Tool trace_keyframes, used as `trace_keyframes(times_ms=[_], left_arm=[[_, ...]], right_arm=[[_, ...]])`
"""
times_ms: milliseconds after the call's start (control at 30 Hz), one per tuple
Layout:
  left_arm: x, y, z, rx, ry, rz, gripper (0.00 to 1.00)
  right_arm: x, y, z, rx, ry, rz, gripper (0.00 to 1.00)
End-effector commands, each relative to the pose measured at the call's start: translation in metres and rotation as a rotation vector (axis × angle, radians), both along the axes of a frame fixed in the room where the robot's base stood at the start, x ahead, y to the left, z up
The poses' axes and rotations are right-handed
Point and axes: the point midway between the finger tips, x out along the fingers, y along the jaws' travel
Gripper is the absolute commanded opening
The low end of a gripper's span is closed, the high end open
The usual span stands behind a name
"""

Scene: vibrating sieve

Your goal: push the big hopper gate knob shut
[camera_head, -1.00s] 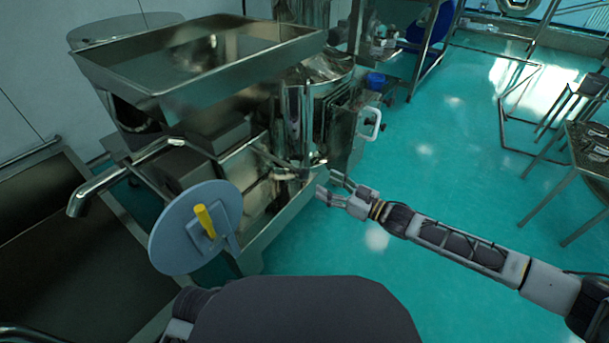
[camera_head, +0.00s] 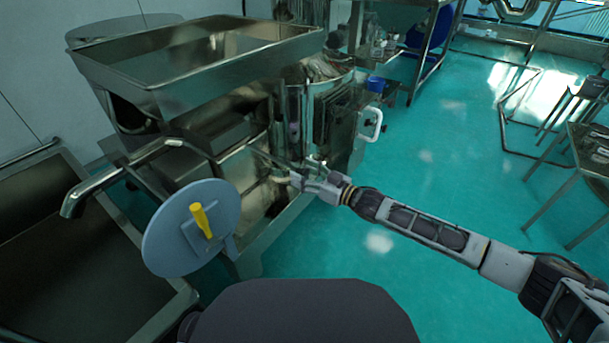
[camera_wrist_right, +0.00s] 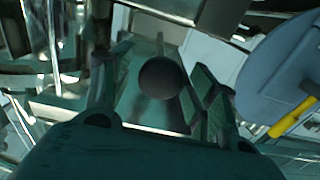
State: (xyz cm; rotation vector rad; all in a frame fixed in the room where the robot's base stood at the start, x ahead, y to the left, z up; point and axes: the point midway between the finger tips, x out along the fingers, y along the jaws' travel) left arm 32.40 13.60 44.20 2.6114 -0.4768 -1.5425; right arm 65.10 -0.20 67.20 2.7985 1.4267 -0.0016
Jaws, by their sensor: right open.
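In the right wrist view, a dark round knob (camera_wrist_right: 161,78), which looks like the hopper gate knob, sits between the spread fingers of my right gripper (camera_wrist_right: 152,65). The fingers stand on either side of it, and I cannot tell whether either touches it. In the head view, my right gripper (camera_head: 303,178) is at the machine's front right side, below the big steel hopper (camera_head: 175,78). The knob cannot be made out there. How far the gate is open does not show. My left gripper is out of view.
A grey-blue disc (camera_head: 165,235) with a yellow handle (camera_head: 201,220) stands left of my right gripper. A steel spout (camera_head: 95,190) hangs over a dark trough (camera_head: 40,260). A white handle (camera_head: 373,124) is to the right.

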Motion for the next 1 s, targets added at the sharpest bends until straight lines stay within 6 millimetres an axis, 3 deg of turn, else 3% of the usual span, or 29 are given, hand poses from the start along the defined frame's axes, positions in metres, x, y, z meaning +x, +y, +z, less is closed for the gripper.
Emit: trace_keyframes(times_ms=[400,833,1000], left_arm=[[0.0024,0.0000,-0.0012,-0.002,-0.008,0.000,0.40],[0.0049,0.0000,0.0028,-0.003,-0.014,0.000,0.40],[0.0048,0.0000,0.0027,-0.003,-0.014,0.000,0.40]], right_arm=[[0.0022,0.0024,0.0003,0.000,0.000,0.000,0.57],[0.0020,0.0023,0.0002,0.000,0.000,0.000,0.02],[0.0024,0.0028,0.0002,0.000,0.000,0.000,0.00]])
